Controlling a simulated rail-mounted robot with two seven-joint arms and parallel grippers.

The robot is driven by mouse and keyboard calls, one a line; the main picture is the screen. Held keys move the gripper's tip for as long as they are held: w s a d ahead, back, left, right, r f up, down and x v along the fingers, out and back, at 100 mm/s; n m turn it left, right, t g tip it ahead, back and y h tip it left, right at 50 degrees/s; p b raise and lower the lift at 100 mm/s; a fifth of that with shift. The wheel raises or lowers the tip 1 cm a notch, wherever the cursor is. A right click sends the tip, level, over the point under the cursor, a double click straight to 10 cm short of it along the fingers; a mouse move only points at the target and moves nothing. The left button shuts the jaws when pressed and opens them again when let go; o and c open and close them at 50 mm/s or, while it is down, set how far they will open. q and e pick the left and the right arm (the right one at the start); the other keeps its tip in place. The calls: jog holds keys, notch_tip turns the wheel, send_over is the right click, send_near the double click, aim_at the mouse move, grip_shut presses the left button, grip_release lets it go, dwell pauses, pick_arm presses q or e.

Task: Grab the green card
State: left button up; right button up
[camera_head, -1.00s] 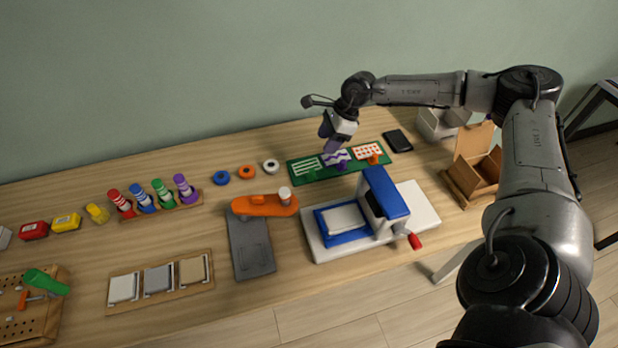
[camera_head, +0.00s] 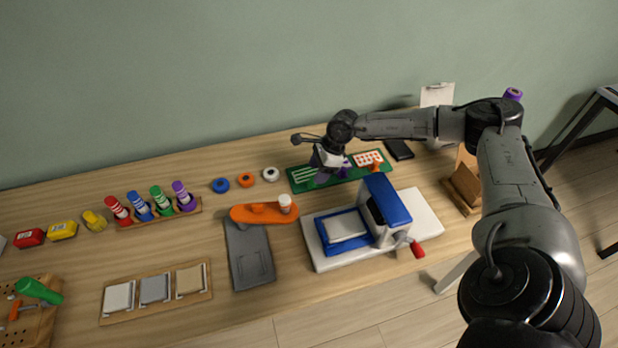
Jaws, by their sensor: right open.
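The card with green stripes (camera_head: 303,174) lies at the left end of a green board (camera_head: 296,186) at the back of the table. A card with red dots (camera_head: 369,158) lies at the board's right end. The purple zigzag card between them is mostly hidden by my right gripper. My right gripper (camera_head: 322,178) is low over the board, just right of the green-striped card. It is open. Its fingertips are small and dark here, and I cannot tell whether they touch anything. My left gripper is not in view.
An orange clip (camera_head: 375,168) and a purple one sit along the board. A blue and white press (camera_head: 388,212) stands in front of it. White (camera_head: 270,174), orange and blue rings lie to its left.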

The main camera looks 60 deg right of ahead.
aim_at(309, 175)
jog(key=x, duration=0.3)
jog(key=shift+w+a+f, duration=0.1)
jog(key=shift+a+f, duration=0.1)
jog(key=shift+f, duration=0.15)
jog(key=c, duration=0.6)
grip_shut()
jog(key=shift+r, duration=0.1)
